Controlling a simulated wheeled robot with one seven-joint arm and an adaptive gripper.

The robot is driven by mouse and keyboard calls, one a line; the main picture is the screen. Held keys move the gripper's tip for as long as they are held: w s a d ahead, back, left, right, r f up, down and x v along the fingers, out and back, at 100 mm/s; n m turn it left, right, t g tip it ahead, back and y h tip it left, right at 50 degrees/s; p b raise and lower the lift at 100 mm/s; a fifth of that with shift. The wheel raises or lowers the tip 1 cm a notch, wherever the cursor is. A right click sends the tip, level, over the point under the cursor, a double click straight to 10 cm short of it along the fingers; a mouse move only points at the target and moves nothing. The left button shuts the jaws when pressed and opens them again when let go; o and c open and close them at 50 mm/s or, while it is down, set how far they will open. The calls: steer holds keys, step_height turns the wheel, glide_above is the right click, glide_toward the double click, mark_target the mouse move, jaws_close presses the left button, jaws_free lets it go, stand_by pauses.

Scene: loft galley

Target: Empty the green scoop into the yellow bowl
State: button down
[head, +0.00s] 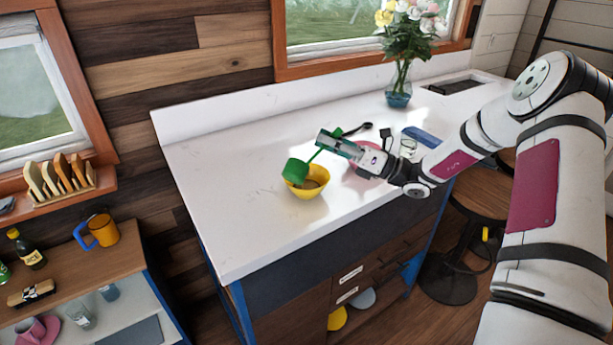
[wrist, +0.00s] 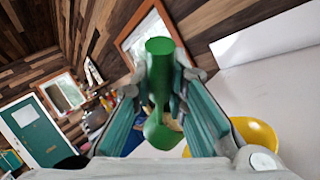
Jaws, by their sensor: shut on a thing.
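The green scoop (head: 295,171) is tilted, with its cup over the left rim of the yellow bowl (head: 307,191). The bowl stands upright on the white counter and holds some brown contents. My gripper (head: 322,140) is shut on the scoop's handle, above and behind the bowl. In the wrist view the scoop (wrist: 160,85) is between the two fingers (wrist: 163,108), and part of the bowl (wrist: 256,134) shows at the right. The inside of the scoop's cup is hidden, so I cannot tell what is in it.
A pink plate (head: 362,168) lies partly behind my gripper. A glass (head: 407,147), a blue item (head: 424,136), a dark spoon (head: 358,129) and a flower vase (head: 398,93) stand or lie farther back. The counter's left part (head: 215,180) is clear.

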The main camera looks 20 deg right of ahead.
steer(key=shift+w+d+f+m, duration=0.1)
steer(key=shift+w+f+m, duration=0.1)
steer(key=shift+m, duration=0.1)
steer(key=shift+w+d+f+m+t+b, duration=0.1)
steer(key=shift+w+d+m+t+b, duration=0.15)
steer(key=shift+m, duration=0.3)
steer(key=shift+w+d+f+m+t+b, duration=0.1)
steer(key=shift+w+d+m+t+b, duration=0.1)
steer(key=shift+m+t, duration=0.25)
stand_by(0.4)
steer(key=shift+f, duration=0.1)
steer(key=shift+w+d+f+m+h, duration=0.2)
steer(key=shift+w+m+h, duration=0.1)
steer(key=shift+m, duration=0.1)
steer(key=shift+w+d+f+m+t+b, duration=0.4)
steer(key=shift+w+d+f+m+b, duration=0.35)
steer(key=shift+m, duration=0.25)
steer(key=shift+w+d+f+m+t+h, duration=0.25)
steer(key=shift+f+m+t+h, duration=0.1)
steer(key=shift+m, duration=0.45)
steer(key=shift+w+d+f+m+t+h, duration=0.1)
steer(key=shift+w+f+m+t+h, duration=0.15)
steer(key=shift+m, duration=0.55)
steer(key=shift+w+d+f+m+t+h, duration=0.25)
steer(key=shift+m+t+h, duration=0.15)
steer(key=shift+m, duration=0.4)
